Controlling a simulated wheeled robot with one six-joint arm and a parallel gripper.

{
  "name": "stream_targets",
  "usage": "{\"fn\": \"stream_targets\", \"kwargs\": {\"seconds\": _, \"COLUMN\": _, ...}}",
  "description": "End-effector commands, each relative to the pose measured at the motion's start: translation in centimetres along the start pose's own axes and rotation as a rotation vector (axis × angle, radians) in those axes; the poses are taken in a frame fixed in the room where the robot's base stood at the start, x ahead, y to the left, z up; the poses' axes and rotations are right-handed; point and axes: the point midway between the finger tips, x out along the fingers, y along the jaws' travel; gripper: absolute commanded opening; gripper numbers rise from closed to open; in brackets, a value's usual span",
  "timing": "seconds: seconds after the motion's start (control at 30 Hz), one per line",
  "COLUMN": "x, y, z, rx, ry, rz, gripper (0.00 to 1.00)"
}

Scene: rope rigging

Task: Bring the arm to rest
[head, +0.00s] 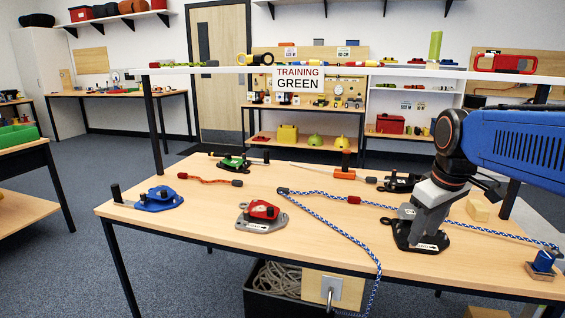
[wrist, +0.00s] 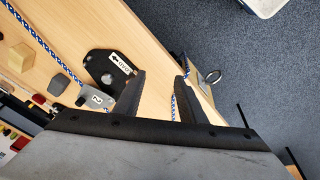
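My gripper (wrist: 161,78) is open in the wrist view, with bare wood and table edge showing between its fingers. A short piece of blue-and-white rope (wrist: 174,104) shows near the right finger; nothing appears gripped. In the head view my arm reaches in from the right. The gripper points down over a black plate device (head: 421,245) with a white label, hiding part of it. The same device (wrist: 104,70) lies left of the fingers in the wrist view. The rope (head: 336,228) crosses the table and drapes over its front edge.
The wooden table (head: 190,222) also holds a blue device (head: 158,199), a red-and-grey device (head: 262,213), a green device (head: 233,163), a wooden block (head: 478,210) and a blue post (head: 543,262) at right. A white shelf (head: 200,70) spans above. A black bin (head: 262,302) stands below.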

Motion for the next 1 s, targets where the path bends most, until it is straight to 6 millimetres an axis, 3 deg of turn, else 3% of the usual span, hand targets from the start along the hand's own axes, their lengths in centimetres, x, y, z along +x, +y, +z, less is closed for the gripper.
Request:
{"fn": "stream_targets", "kwargs": {"seconds": 0.2, "x": 1.4, "y": -4.6, "z": 5.7, "rx": 0.144, "ry": 0.055, "rz": 0.014, "gripper": 0.37}}
{"fn": "stream_targets", "kwargs": {"seconds": 0.5, "x": 4.8, "y": -9.6, "z": 12.7, "rx": 0.337, "ry": 0.127, "rz": 0.013, "gripper": 0.37}}
{"fn": "stream_targets", "kwargs": {"seconds": 0.7, "x": 6.4, "y": -11.1, "z": 15.1, "rx": 0.409, "ry": 0.153, "rz": 0.009, "gripper": 0.37}}
{"fn": "stream_targets", "kwargs": {"seconds": 1.0, "x": 6.7, "y": -11.4, "z": 15.5, "rx": 0.424, "ry": 0.158, "rz": 0.007, "gripper": 0.37}}
